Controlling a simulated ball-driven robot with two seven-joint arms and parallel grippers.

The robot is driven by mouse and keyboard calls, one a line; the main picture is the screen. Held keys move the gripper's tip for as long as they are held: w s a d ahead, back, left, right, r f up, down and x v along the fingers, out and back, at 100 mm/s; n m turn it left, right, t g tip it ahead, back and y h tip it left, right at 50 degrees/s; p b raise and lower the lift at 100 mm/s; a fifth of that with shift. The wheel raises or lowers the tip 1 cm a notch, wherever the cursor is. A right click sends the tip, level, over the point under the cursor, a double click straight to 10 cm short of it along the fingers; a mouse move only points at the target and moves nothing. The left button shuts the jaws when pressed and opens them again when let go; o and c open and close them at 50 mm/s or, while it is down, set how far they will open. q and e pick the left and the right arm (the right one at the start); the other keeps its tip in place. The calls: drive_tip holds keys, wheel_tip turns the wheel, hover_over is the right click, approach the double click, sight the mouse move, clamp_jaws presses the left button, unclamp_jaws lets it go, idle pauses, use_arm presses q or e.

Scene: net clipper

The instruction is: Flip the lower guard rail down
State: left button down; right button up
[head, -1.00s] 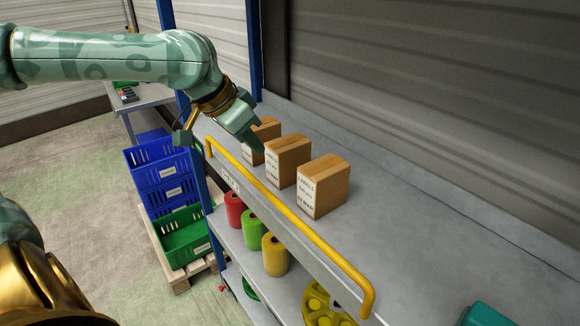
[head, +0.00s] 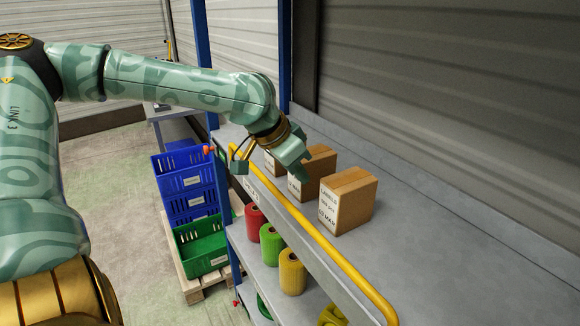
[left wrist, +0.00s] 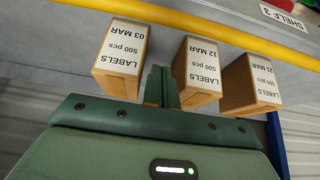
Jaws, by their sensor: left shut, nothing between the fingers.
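The yellow guard rail (head: 326,246) runs along the front edge of the grey shelf, standing up above its lip; its far end passes by my left gripper (head: 303,177). My left gripper is shut and empty, over the shelf behind the rail, close to the middle label box (head: 319,168). In the left wrist view the shut fingers (left wrist: 160,82) point toward the rail (left wrist: 235,38), between the 03 MAR box (left wrist: 121,60) and the 12 MAR box (left wrist: 197,73). A gap shows between the fingertips and the rail. My right gripper is out of view.
The near label box (head: 348,200) stands on the shelf, with bare shelf to its right. Red, green and yellow rolls (head: 291,272) stand on the level below. Blue and green crates (head: 201,250) are stacked on a pallet left of the rack. A blue post (head: 201,35) rises beside my forearm.

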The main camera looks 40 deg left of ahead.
use_arm(q)
drive_tip(key=s+f, duration=0.2)
drive_tip(key=shift+s+a+f, duration=0.3)
drive_tip(key=shift+a, duration=0.05)
drive_tip(key=shift+s, duration=0.1)
